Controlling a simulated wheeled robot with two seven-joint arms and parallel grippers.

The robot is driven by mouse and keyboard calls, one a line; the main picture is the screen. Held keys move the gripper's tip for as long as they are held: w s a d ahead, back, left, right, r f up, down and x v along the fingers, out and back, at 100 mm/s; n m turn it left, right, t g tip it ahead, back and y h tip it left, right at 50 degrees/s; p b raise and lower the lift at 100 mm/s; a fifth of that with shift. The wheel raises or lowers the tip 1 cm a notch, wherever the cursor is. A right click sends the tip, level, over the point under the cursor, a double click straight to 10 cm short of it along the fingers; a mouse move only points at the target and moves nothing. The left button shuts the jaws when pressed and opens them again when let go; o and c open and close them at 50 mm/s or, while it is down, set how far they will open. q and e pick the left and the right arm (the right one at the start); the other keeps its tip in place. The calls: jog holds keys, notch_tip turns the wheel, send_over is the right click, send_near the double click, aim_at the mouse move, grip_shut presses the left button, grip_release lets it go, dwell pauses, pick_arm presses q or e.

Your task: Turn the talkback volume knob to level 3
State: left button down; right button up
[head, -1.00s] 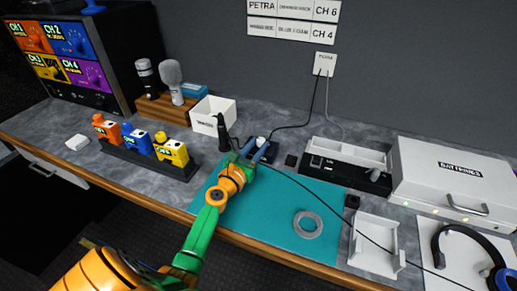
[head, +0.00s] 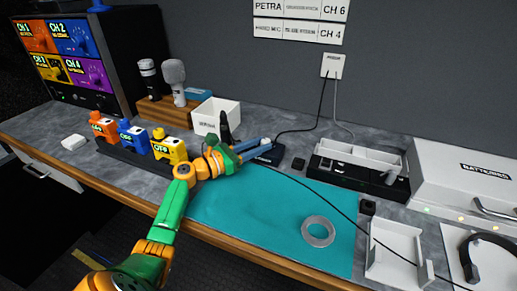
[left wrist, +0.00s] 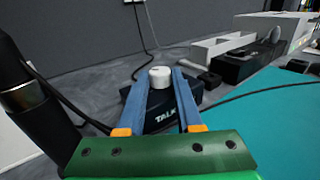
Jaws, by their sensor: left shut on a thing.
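The talkback box (head: 268,157) is a small dark unit at the back edge of the teal mat. Its white round volume knob (left wrist: 160,77) stands on top, and part of the word TALK shows on the box front in the left wrist view. My left gripper (head: 262,147) reaches in low from the left, its blue fingers nearly level. In the left wrist view the fingers (left wrist: 159,75) are shut on the knob, one on each side. No level marks can be read, so the knob's setting cannot be told. My right gripper is in neither view.
A black microphone (head: 225,127) stands close beside my left gripper, by a white bin (head: 205,116). Yellow, blue and orange packs (head: 169,147) stand in a dark rack at left. A cable crosses the mat.

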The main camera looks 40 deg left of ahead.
pick_arm(q)
jog(key=c, duration=0.6)
grip_release()
jog(key=shift+v, duration=3.5)
